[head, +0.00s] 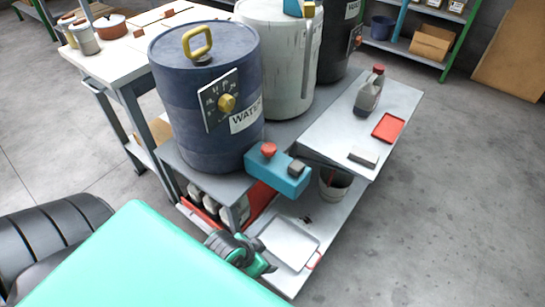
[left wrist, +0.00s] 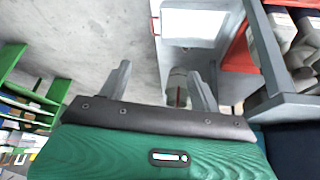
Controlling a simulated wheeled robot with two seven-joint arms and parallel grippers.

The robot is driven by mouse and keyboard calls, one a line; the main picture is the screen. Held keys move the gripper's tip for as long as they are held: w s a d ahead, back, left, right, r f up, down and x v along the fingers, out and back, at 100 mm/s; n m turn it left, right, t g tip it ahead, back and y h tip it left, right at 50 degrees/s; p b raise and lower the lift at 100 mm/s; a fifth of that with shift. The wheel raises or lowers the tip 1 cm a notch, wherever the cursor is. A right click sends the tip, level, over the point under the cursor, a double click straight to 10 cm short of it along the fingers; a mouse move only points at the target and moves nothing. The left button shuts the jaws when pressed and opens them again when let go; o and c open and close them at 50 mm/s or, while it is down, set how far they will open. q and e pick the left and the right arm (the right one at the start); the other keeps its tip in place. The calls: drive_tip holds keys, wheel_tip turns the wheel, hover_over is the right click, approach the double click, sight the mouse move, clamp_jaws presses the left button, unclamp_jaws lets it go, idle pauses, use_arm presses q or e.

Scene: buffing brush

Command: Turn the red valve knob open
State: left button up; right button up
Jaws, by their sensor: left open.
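The red valve knob (head: 268,149) sits on top of a teal box (head: 278,175) at the front edge of the grey bench, beside a dark block on the same box. My left gripper (head: 262,262) is below and in front of the box, near a white tray on the lower shelf, well apart from the knob. In the left wrist view its two fingers (left wrist: 160,88) are spread with nothing held between them. The knob cannot be made out in the left wrist view. My right gripper is not in view.
A blue water barrel (head: 205,120) with a dial stands behind the teal box. A white barrel (head: 282,60) stands beyond it. A bucket (head: 334,184) and the white tray (head: 288,242) are on the lower shelf.

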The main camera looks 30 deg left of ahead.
use_arm(q)
drive_tip(key=w+r+m+t+h, duration=0.2)
drive_tip(key=w+r+t+h, duration=0.1)
drive_tip(key=w, duration=0.1)
drive_tip(key=n+t+y, duration=0.4)
drive_tip(key=n+t, duration=0.1)
drive_tip(key=t, duration=0.5)
approach(273, 144)
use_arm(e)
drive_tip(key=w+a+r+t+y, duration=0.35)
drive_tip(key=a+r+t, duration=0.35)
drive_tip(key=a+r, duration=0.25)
use_arm(q)
drive_tip(key=w+p, duration=0.2)
drive_tip(key=w, duration=0.6)
drive_tip(key=shift+w+d+f, duration=0.1)
drive_tip(key=shift+w+d, duration=0.05)
drive_tip(key=shift+w, duration=0.05)
drive_tip(key=shift+w+f, duration=0.1)
drive_tip(key=shift+w, duration=0.75)
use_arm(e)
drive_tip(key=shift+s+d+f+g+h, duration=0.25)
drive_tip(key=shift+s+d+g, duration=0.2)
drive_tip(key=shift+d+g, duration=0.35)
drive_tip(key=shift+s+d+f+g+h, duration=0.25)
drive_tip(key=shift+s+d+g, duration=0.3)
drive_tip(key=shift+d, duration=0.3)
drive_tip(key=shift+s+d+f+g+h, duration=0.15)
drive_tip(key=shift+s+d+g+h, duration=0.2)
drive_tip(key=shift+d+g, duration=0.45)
